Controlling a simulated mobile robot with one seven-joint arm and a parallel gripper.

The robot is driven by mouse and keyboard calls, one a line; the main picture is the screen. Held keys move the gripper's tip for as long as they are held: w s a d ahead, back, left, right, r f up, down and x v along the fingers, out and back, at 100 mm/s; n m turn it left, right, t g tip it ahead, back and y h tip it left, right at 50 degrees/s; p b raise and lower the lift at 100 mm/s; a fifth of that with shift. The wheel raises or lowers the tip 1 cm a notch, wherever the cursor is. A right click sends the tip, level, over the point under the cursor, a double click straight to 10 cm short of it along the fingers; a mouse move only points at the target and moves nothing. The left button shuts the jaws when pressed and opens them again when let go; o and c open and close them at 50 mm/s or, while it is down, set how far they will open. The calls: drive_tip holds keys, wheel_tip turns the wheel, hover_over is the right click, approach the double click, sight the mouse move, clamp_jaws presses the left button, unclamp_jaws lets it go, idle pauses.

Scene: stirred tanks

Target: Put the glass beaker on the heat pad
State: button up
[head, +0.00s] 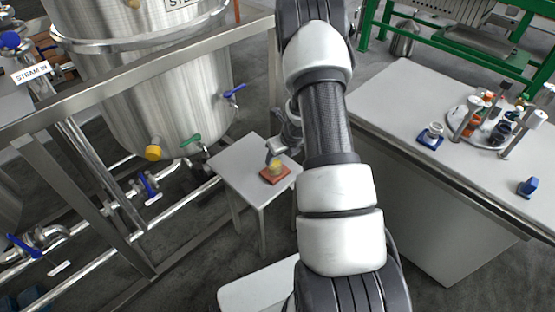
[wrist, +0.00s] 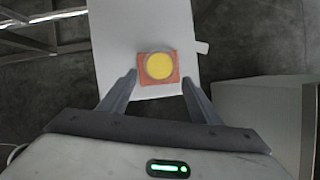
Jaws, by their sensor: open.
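A glass beaker with yellow contents (head: 275,166) stands on a red-orange pad (head: 268,179), which looks like the heat pad, on a small white table (head: 237,168). In the wrist view the beaker shows from above as a yellow disc (wrist: 159,66) on the square pad (wrist: 144,79). My gripper (head: 276,148) is above and close to the beaker. In the wrist view its two fingers (wrist: 159,82) are apart, one to each side of the pad's near edge, with nothing gripped. I cannot tell the exact height gap.
A large steel tank (head: 150,80) with valves and pipes stands at left. A long white bench (head: 390,105) at right carries a round rack (head: 480,130) of bottles and a small glass vessel (head: 433,131) on a blue pad (head: 428,143). The small table is otherwise clear.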

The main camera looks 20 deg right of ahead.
drive_tip(key=s+r+m+t+h+p, duration=0.15)
drive_tip(key=r+m, duration=0.65)
drive_tip(key=r, duration=0.8)
drive_tip(key=s+r+m+t+h, duration=0.1)
drive_tip(key=s+r+m+h, duration=0.15)
drive_tip(key=r+m, duration=0.95)
drive_tip(key=s+a+r+m, duration=0.3)
drive_tip(key=s+r+m, duration=0.1)
drive_tip(key=s+r, duration=0.15)
drive_tip(key=s+a+r+m, duration=0.3)
drive_tip(key=s+r, duration=0.2)
drive_tip(key=r, duration=0.2)
drive_tip(key=s+a+r+m+g+y, duration=0.1)
drive_tip(key=s+a+m+y, duration=0.3)
drive_tip(key=s+a+m, duration=0.85)
wheel_tip(320, 180, up, 20)
drive_tip(key=s+d+n+p, duration=0.1)
drive_tip(key=n+p, duration=0.1)
drive_tip(key=p, duration=1.7)
drive_tip(key=shift+s+d, duration=0.2)
drive_tip(key=shift+s, duration=0.1)
